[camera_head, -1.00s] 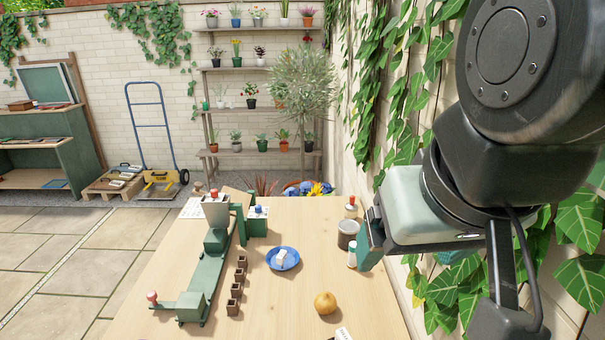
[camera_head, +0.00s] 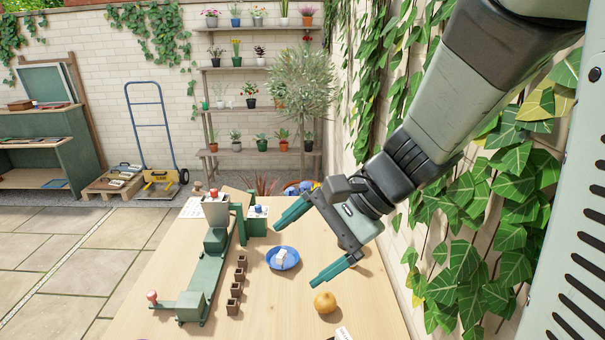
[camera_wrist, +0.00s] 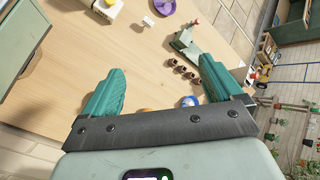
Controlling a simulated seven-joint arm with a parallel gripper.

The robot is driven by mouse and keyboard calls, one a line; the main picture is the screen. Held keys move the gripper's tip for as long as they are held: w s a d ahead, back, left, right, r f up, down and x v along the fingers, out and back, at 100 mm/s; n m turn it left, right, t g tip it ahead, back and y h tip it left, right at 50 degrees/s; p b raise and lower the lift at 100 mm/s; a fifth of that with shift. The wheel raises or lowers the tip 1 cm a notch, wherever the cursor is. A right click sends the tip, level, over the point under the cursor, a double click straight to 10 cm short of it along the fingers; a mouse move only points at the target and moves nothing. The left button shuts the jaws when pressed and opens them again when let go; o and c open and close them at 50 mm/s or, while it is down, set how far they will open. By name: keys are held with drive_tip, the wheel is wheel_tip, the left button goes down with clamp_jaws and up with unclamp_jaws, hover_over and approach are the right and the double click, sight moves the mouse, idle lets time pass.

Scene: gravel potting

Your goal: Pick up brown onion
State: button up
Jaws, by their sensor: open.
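The brown onion (camera_head: 325,302) is a round golden-brown bulb on the wooden table, near its front right in the head view. In the wrist view a small orange-brown patch (camera_wrist: 147,108), probably the onion, shows just above the gripper's bar, mostly hidden by it. My gripper (camera_head: 294,255) is open and empty above the table, its teal fingers spread. The lower fingertip appears just above and left of the onion in the head view, apart from it. Both fingers also show in the wrist view (camera_wrist: 162,65).
A blue plate (camera_head: 293,262) with a white item stands behind the onion. Several small brown pots (camera_head: 236,290) line up beside a green potting device (camera_head: 206,280) at left. A white label (camera_head: 343,334) lies at the front edge. Ivy covers the wall at right.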

drive_tip(key=w+f+m+y, duration=0.3)
drive_tip(key=w+f+m, duration=0.1)
drive_tip(key=w+f, duration=0.15)
drive_tip(key=m+t, duration=0.7)
drive_tip(key=m, duration=0.5)
hover_over(333, 307)
drive_tip(key=a, duration=0.2)
wheel_tip(333, 307, down, 16)
drive_tip(key=f, duration=0.3)
drive_tip(key=d+f+m+t+h, duration=0.1)
drive_tip(key=f, duration=0.2)
drive_tip(key=d+f+m, duration=0.1)
drive_tip(key=f, duration=0.1)
drive_tip(key=shift+f+t+h, duration=0.3)
drive_tip(key=shift+f, duration=0.7)
wheel_tip(333, 307, down, 3)
drive_tip(key=shift+r, duration=0.15)
drive_tip(key=shift+w+a, duration=0.55)
drive_tip(key=shift+w+a+f, duration=0.35)
drive_tip(key=shift+w+a, duration=0.05)
drive_tip(key=shift+w, duration=0.05)
